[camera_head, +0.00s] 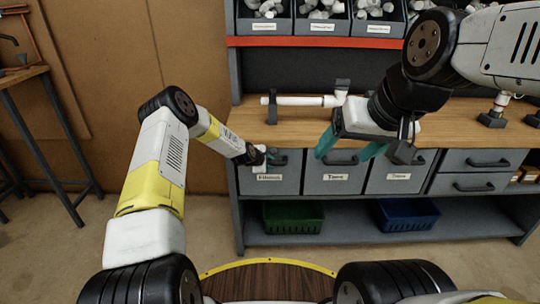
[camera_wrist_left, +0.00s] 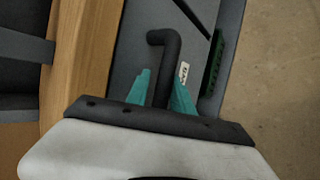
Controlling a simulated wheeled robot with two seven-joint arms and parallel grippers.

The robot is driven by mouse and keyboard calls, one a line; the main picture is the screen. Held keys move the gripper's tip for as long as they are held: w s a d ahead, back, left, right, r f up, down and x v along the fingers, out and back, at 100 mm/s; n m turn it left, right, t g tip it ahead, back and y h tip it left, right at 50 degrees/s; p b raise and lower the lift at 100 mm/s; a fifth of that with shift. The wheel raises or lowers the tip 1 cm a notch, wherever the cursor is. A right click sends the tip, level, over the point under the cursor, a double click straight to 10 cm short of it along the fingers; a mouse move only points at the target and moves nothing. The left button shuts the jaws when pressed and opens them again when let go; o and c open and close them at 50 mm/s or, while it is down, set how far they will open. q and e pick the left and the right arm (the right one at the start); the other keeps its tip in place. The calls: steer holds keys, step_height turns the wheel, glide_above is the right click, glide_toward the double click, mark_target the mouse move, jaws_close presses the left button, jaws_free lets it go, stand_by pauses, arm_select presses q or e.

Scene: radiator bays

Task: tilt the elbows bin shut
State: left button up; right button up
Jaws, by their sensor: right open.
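The elbows bin (camera_head: 268,185) is the leftmost grey bin under the worktop, with a white label and a dark bar handle. Its front looks about in line with the neighbouring bins; any slight tilt cannot be made out. My left gripper (camera_head: 262,158) is at its handle. In the left wrist view the teal fingertips (camera_wrist_left: 160,78) close in on both sides of the black handle (camera_wrist_left: 163,45). My right gripper (camera_head: 348,148) is open and empty, with its teal fingers spread in front of the worktop edge, near the middle bin.
The middle bin (camera_head: 335,185) and a third bin (camera_head: 397,182) stand to the right, then drawers (camera_head: 480,160). A white pipe piece (camera_head: 305,101) lies in holders on the worktop (camera_head: 245,123). Green (camera_head: 293,218) and blue (camera_head: 405,215) crates sit on the lower shelf.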

arm_select(q)
steer(key=v, duration=0.7)
steer(key=shift+s+a+r, duration=0.15)
steer(key=shift+s+r, duration=0.1)
steer(key=shift+r, duration=0.05)
steer(key=shift+r, duration=0.1)
steer(key=s+a+r+m+g+y, duration=0.1)
steer(key=s+a+r+m, duration=0.1)
steer(key=s+r+m, duration=0.5)
steer(key=s+a+r+y, duration=0.15)
steer(key=s+r, duration=0.35)
steer(key=r, duration=0.6)
steer(key=s+a+r+m+g, duration=0.1)
steer(key=s+a+r+m, duration=0.25)
steer(key=s+r, duration=0.4)
steer(key=s+a+r+m, duration=0.2)
steer(key=s+r+m, duration=0.1)
steer(key=s, duration=0.9)
steer(key=s+a+r+m, duration=0.2)
steer(key=s+r, duration=0.3)
steer(key=s, duration=0.8)
steer(key=shift+a+m+g, duration=0.15)
steer(key=shift+m+g, duration=0.15)
steer(key=shift+m, duration=0.35)
